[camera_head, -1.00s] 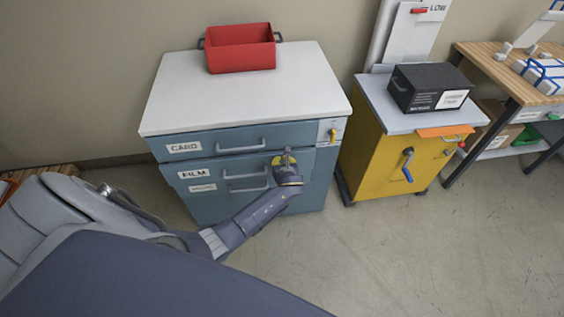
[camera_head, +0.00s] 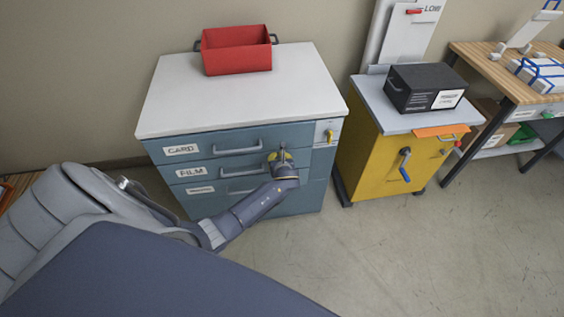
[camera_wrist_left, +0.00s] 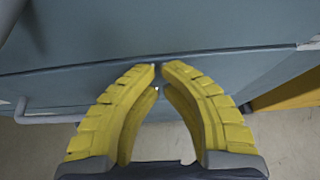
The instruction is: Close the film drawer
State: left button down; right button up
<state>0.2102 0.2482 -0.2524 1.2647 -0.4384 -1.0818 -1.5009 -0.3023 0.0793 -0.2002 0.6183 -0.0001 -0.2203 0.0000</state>
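The film drawer (camera_head: 219,171) is the middle drawer of a blue cabinet, with a FILM label and a bar handle (camera_head: 238,172). Its front looks flush with the drawers above and below in the head view. My left gripper (camera_head: 280,154) is at the right part of the drawer front, beside the handle. In the left wrist view the yellow fingers (camera_wrist_left: 159,68) have their tips nearly together, with nothing between them, against or very close to the blue front (camera_wrist_left: 80,90). Whether they touch it is hard to tell. My right gripper is not in view.
The card drawer (camera_head: 215,145) is above and another labelled drawer (camera_head: 200,200) below. A red bin (camera_head: 237,58) stands on the white cabinet top (camera_head: 170,105). A yellow cabinet (camera_head: 375,155) with a black box (camera_head: 410,85) stands to the right. The floor in front is clear.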

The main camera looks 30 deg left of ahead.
pick_arm(q)
jog(key=s+d+f+v, duration=0.1)
jog(key=f+v, duration=0.1)
jog(key=v, duration=1.1)
jog(key=s+d+f+n+g+h, duration=0.1)
jog(key=s+d+f+n+h, duration=0.2)
jog(key=f+n, duration=0.5)
jog(key=s+d+f+n+h, duration=0.2)
jog(key=d+f+n+h, duration=0.15)
jog(key=f, duration=0.85)
jog(key=s+d+f+n+g+h, duration=0.1)
jog(key=s+d+f+n+g, duration=0.1)
jog(key=s+f+n, duration=0.95)
jog(key=s+f+g, duration=0.1)
jog(key=s+f, duration=0.2)
jog(key=s, duration=0.8)
jog(key=s+f+g, duration=0.2)
jog(key=s+f, duration=0.2)
jog(key=s, duration=0.8)
jog(key=s+f+g, duration=0.1)
jog(key=s+f, duration=0.3)
jog(key=s, duration=0.7)
jog(key=shift+s+n+h, duration=0.2)
jog(key=shift+n+h, duration=0.15)
jog(key=shift+n, duration=0.05)
jog(key=shift+f, duration=0.15)
